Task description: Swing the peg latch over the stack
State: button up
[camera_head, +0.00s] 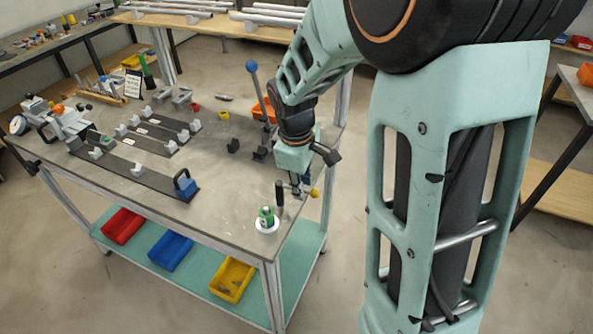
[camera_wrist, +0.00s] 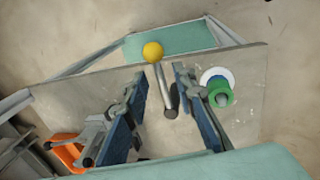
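The peg latch appears to be a grey rod with a yellow ball (camera_wrist: 152,52) at one end and a dark upright handle (camera_wrist: 171,112) at the other. In the head view the ball (camera_head: 315,193) and handle (camera_head: 280,192) show near the table's right edge. The stack, a white disc with green and grey parts (camera_wrist: 220,93), stands beside the latch; it also shows in the head view (camera_head: 267,216). The rod does not cover it. My gripper (camera_wrist: 158,78) is open, its two blue-padded fingers apart on either side of the rod, with no clear contact. In the head view my gripper (camera_head: 297,184) is partly hidden.
The grey table (camera_head: 220,210) bears dark rails with several grey blocks at left. Red, blue and yellow bins (camera_head: 232,279) sit on the lower shelf. Tabletop left of the stack is clear.

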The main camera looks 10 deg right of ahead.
jog(key=shift+f, duration=0.35)
jog(key=shift+c, duration=0.6)
grip_shut()
